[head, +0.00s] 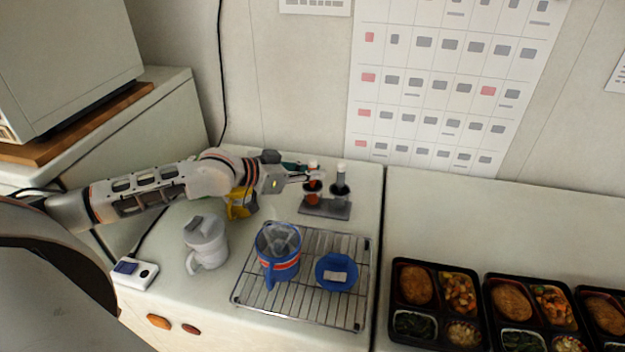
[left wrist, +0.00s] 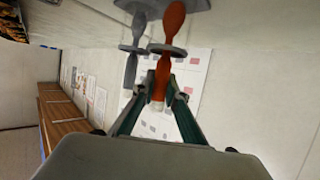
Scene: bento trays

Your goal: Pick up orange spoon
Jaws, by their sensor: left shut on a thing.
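The orange spoon (head: 312,192) stands upright in a grey holder (head: 325,209) at the back of the left counter. In the left wrist view the orange spoon (left wrist: 167,55) runs between my fingers. A grey spoon (head: 340,186) stands beside it in the same holder, and also shows in the left wrist view (left wrist: 135,40). My left gripper (head: 310,176) is shut on the upper part of the orange spoon; in the left wrist view its fingers (left wrist: 160,88) lie on either side of the pale-tipped end. My right gripper is not in view.
A wire rack (head: 345,310) holds a blue mug (head: 278,262) and a blue lid (head: 337,272). A white lidded cup (head: 205,242) and a yellow object (head: 241,203) stand left. Several bento trays (head: 397,300) sit on the right counter.

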